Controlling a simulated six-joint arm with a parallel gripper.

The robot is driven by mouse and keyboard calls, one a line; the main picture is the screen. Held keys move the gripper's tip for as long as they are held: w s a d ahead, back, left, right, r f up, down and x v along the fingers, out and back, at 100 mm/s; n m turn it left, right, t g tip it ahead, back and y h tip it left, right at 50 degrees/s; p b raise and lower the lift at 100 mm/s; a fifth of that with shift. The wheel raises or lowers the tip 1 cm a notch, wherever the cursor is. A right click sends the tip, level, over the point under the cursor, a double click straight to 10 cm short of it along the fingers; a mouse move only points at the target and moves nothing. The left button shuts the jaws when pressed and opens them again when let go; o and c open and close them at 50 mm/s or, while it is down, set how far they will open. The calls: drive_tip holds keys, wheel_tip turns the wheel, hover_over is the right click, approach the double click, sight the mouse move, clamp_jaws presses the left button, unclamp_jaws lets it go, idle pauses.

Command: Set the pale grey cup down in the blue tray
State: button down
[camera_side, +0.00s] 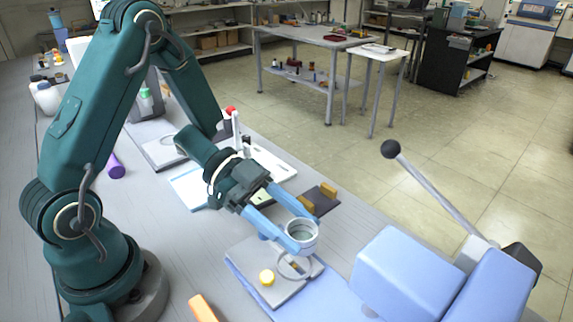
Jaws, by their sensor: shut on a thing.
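The pale grey cup (303,227) is upright between the blue fingertips of my gripper (301,237), which is shut on it. The fingers hide part of its sides. The cup appears above the far right part of a grey plate (247,259) that carries a yellow knob and a grey ring. Whether the cup touches anything below is unclear. A flat blue piece (318,304) lies under and beside the plate. I cannot tell for sure whether this is the blue tray.
A large blue block-shaped machine (405,275) with a black-knobbed lever (440,197) stands at right. A dark pad (322,200) with tan blocks lies behind the cup. An orange piece (203,308) is at the front, and a purple cylinder (115,166) lies at left.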

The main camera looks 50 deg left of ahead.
drive_tip(key=w+r+n+t+y, duration=0.5)
drive_tip(key=w+n+t, duration=0.2)
drive_tip(key=w, duration=0.5)
drive_tip(key=w+a+n+y, duration=0.2)
drive_tip(key=a+n+y, duration=0.5)
drive_tip(key=a, duration=0.2)
drive_tip(key=w+a+n+y, duration=0.3)
drive_tip(key=a+n+y, duration=0.3)
drive_tip(key=a+y, duration=0.15)
drive_tip(key=n+g+y, duration=0.7)
drive_tip(key=n+g, duration=0.4)
drive_tip(key=n, duration=0.2)
hover_over(203, 190)
wheel_tip(203, 190, down, 4)
drive_tip(key=shift+s+f, duration=0.1)
drive_tip(key=shift+f, duration=3.2)
drive_tip(key=shift+f, duration=0.55)
